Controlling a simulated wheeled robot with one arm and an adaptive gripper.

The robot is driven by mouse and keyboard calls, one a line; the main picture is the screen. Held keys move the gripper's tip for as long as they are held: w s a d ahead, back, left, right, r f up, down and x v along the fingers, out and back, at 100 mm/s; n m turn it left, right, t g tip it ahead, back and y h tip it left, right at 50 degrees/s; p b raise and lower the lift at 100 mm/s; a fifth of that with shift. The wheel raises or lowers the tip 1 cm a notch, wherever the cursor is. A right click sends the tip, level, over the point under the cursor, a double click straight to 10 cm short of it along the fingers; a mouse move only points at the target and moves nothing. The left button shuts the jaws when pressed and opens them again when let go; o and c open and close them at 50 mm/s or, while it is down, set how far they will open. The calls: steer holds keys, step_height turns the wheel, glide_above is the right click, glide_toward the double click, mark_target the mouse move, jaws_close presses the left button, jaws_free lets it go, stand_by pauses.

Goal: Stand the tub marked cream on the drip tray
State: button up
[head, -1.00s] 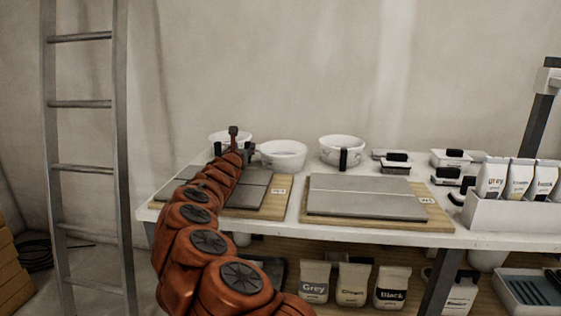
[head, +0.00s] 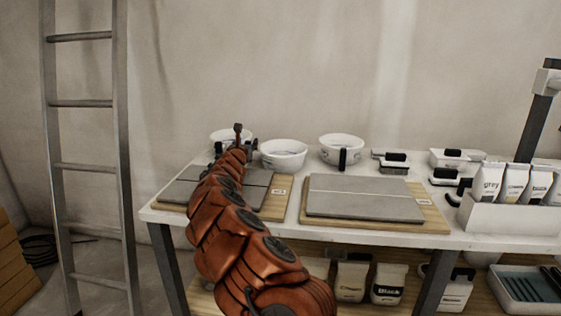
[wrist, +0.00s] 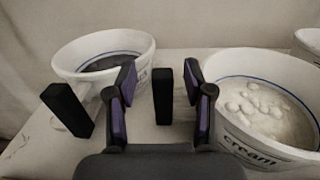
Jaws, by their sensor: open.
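The tub marked cream (wrist: 262,105) is a white tub with pale, lumpy contents at the right of the wrist view. It appears to be the middle tub (head: 283,155) on the bench in the head view. My gripper (wrist: 160,100) is open, just left of the cream tub. A black upright grip (wrist: 164,92) shows between its fingers; it stands between two tubs, and I cannot tell whether it joins the cream tub. In the head view my gripper (head: 240,143) is small and partly hidden by my arm. I cannot make out a drip tray for certain.
A tub with grey contents (wrist: 103,57) stands left of my gripper, with another black grip (wrist: 67,108) in front. A third tub (head: 341,148) stands to the right. Tiled boards (head: 435,222) lie along the bench front. A ladder (head: 120,170) stands left.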

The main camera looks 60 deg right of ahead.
steer(key=shift+w+d, duration=0.1)
steer(key=shift+d, duration=0.65)
jaws_close()
stand_by(0.4)
